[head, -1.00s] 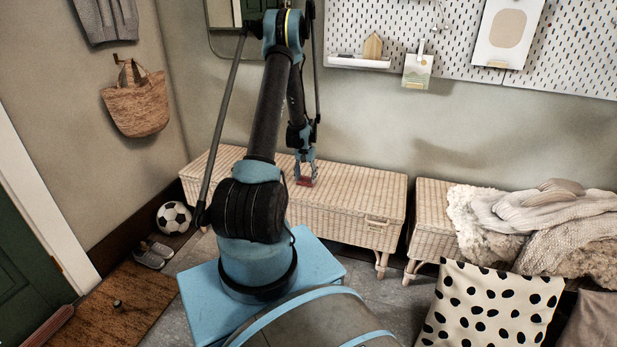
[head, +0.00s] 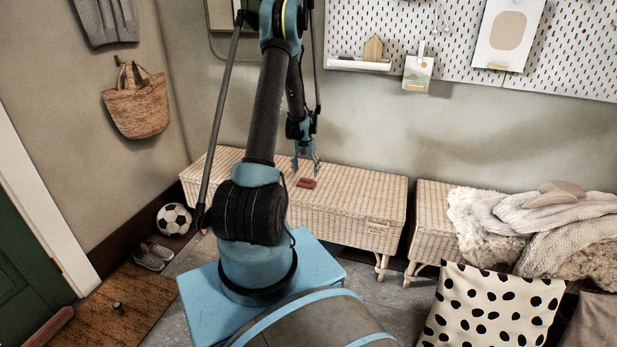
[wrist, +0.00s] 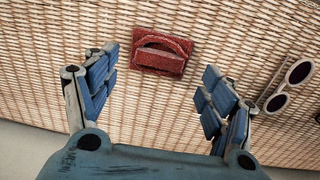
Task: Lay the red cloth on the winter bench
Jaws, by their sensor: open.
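The red cloth (head: 306,183) is a small folded bundle lying on the lid of the long wicker bench (head: 345,196). In the wrist view the cloth (wrist: 161,53) lies flat on the weave (wrist: 60,50), with a raised fold across it. My gripper (head: 306,170) is open and empty just above the cloth. In the wrist view my gripper (wrist: 158,85) has its fingers spread wide, with the cloth beyond the gap between them and apart from both. No label shows which bench is the winter one.
Dark sunglasses (wrist: 289,84) lie on the bench to the right in the wrist view. A second wicker bench (head: 432,205) to the right carries a fleece and knitwear (head: 550,215). A spotted cushion (head: 490,305) stands before it. A ball (head: 174,219) and shoes (head: 153,256) are at left.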

